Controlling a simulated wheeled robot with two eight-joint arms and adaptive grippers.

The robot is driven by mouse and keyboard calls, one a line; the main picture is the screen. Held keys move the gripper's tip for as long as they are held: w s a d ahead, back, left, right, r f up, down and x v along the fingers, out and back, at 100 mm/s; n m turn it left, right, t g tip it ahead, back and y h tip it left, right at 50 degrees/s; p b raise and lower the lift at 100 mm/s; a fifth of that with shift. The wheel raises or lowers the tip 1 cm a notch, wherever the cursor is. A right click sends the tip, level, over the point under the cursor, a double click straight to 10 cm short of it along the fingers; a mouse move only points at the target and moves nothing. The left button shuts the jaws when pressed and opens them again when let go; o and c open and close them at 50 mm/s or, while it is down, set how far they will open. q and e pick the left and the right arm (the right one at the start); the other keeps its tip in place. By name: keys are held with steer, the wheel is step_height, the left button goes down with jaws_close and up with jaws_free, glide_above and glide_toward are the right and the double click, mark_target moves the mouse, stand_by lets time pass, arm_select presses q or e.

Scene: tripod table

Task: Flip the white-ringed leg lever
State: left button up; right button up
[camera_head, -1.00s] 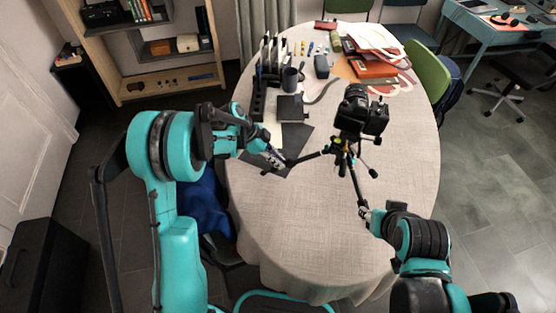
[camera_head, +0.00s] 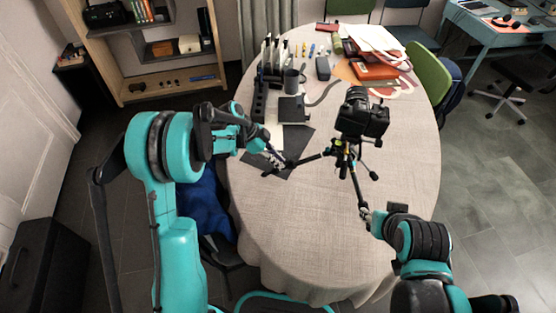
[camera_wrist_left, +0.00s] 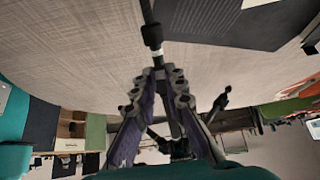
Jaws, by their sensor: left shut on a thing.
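A small black tripod (camera_head: 343,165) with a black camera (camera_head: 362,115) on top stands on the table, its legs spread. One leg (camera_head: 312,158) reaches left to my left gripper (camera_head: 276,160). In the left wrist view, my left gripper's fingers (camera_wrist_left: 165,90) are shut around this leg (camera_wrist_left: 150,15), which runs between them; a dark collar (camera_wrist_left: 152,36) sits just beyond the fingertips. My right gripper (camera_head: 366,214) is at the lower end of the front leg; its jaws are too small to read.
The table (camera_head: 300,235) is clear in front. A dark sheet (camera_head: 298,139), a dark box (camera_head: 291,110), a mug (camera_head: 291,78) and a black rack (camera_head: 259,100) lie behind the left gripper. Red boxes and papers (camera_head: 378,71) are at the back right.

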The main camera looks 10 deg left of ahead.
arm_select(q)
steer(key=shift+r, duration=0.55)
steer(key=shift+r+p, duration=0.25)
steer(key=shift+p, duration=0.1)
steer(key=shift+r, duration=0.15)
steer(key=shift+d+r, duration=0.1)
steer(key=shift+r, duration=0.05)
stand_by(0.4)
steer(key=shift+d+r, duration=0.1)
steer(key=shift+r, duration=0.15)
jaws_close()
steer(key=shift+p, duration=0.3)
steer(key=shift+d+r, duration=0.55)
steer(key=shift+d+r, duration=0.15)
